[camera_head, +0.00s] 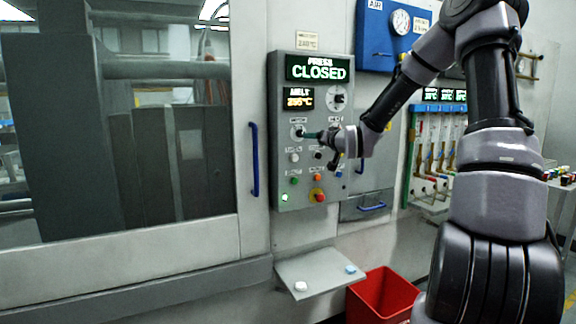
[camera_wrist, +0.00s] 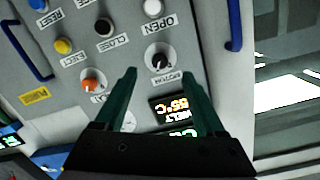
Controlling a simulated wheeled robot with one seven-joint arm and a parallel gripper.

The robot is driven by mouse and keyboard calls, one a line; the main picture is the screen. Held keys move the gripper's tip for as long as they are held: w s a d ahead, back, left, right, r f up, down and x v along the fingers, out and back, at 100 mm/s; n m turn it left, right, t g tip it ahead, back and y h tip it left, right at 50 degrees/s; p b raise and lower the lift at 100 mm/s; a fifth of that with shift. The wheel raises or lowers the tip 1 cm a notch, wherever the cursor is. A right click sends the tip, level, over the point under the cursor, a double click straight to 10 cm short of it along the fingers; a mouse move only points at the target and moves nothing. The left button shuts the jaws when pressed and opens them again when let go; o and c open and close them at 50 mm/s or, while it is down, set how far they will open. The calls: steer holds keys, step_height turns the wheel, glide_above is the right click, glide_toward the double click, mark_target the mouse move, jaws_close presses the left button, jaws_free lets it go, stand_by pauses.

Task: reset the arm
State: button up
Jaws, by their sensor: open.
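My gripper (camera_head: 316,135) is in front of the grey press control panel (camera_head: 279,165) in the head view, at the end of my outstretched arm. In the wrist view my gripper (camera_wrist: 158,76) is open, its two green fingers apart with nothing held between them. A black rotary knob (camera_wrist: 157,58) shows just beyond and between the fingertips. I cannot tell whether a finger touches it. The panel display (camera_head: 318,69) reads PRESS CLOSED, and the smaller display (camera_head: 300,98) reads MELT.
A glazed machine door with a blue handle (camera_head: 254,160) is left of the panel. A blue air panel (camera_head: 372,36) is at upper right, behind my arm.

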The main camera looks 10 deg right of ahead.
steer(key=s+d+r+m+g+h, duration=0.1)
steer(key=s+r+g, duration=0.1)
steer(key=s, duration=1.1)
steer(key=s+d+r+m+g+h, duration=0.1)
steer(key=s+g, duration=0.3)
steer(key=s, duration=1)
steer(key=s+d+r+g, duration=0.1)
steer(key=s+r+g, duration=0.2)
steer(key=s, duration=1.1)
steer(key=shift+s+r+m+h, duration=0.25)
steer(key=shift+r+m+h, duration=0.05)
steer(key=shift+m+h, duration=0.1)
